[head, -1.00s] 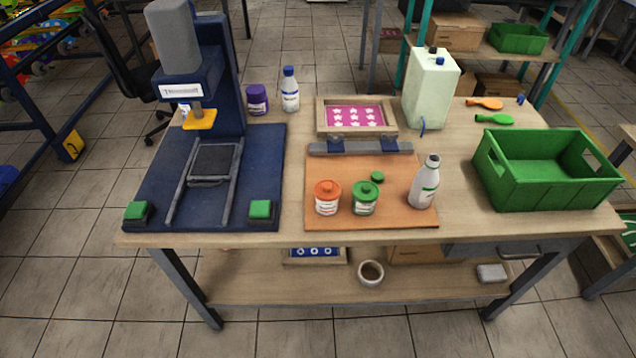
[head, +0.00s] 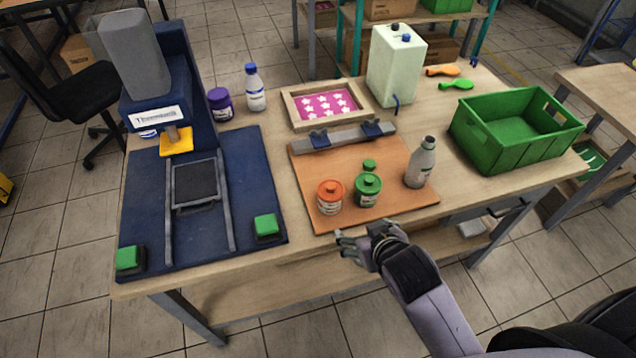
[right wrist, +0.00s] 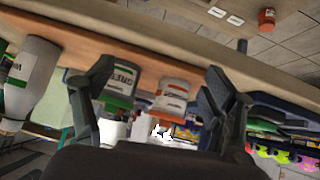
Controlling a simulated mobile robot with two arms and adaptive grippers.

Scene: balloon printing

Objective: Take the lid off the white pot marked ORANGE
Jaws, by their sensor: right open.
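The white pot with the orange lid (head: 330,205) stands upright near the front of the orange-brown board, its lid (head: 330,187) on. In the right wrist view, which is turned over, the orange-labelled pot (right wrist: 170,100) shows between the fingers, farther off. The green-lidded pot (head: 367,192) stands just to its right; it also shows in the right wrist view (right wrist: 121,80). My right gripper (head: 353,242) is open and empty at the table's front edge, in front of the pots and apart from them. My left gripper is not in view.
The board (head: 312,165) carries a grey clamp bar (head: 345,138). A blue press (head: 200,250) is at left, a green crate (head: 515,150) at right.

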